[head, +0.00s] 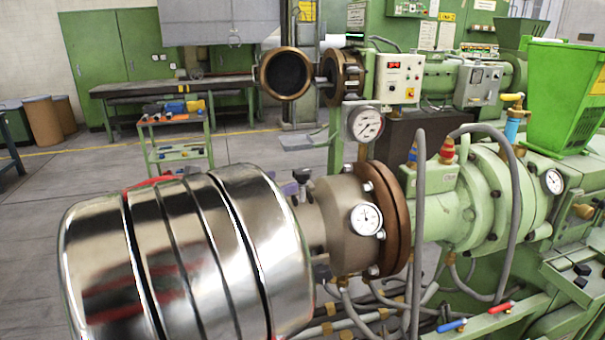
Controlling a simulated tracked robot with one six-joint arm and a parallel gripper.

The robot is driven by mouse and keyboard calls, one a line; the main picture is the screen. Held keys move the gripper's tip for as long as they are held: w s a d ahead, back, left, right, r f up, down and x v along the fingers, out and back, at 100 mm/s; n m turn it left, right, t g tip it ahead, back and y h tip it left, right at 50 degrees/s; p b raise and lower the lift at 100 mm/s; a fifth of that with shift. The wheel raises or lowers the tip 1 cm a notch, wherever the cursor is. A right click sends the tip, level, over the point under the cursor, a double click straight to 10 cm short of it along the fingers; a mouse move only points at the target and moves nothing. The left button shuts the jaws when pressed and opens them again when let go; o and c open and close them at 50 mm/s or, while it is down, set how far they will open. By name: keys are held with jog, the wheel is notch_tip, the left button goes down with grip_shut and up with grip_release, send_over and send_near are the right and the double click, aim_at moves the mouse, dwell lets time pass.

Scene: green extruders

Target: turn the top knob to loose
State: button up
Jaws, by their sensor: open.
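A small black knob (302,176) stands upright on a short stem on top of the narrow neck between the shiny banded metal cylinder (185,255) and the brown extruder head (345,225). It is the uppermost knob I see on this neck. Whether it is tight or loose cannot be told from here.
The cylinder fills the lower left foreground. Round gauges (365,123) stand by the head, and grey hoses (419,230) arch beside the green extruder barrel (480,195). A green tool cart (180,153) stands behind. Open grey floor (45,195) lies at left.

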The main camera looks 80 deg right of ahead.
aim_at(295, 176)
jog(key=shift+x, duration=4.35)
jog(key=c, duration=1)
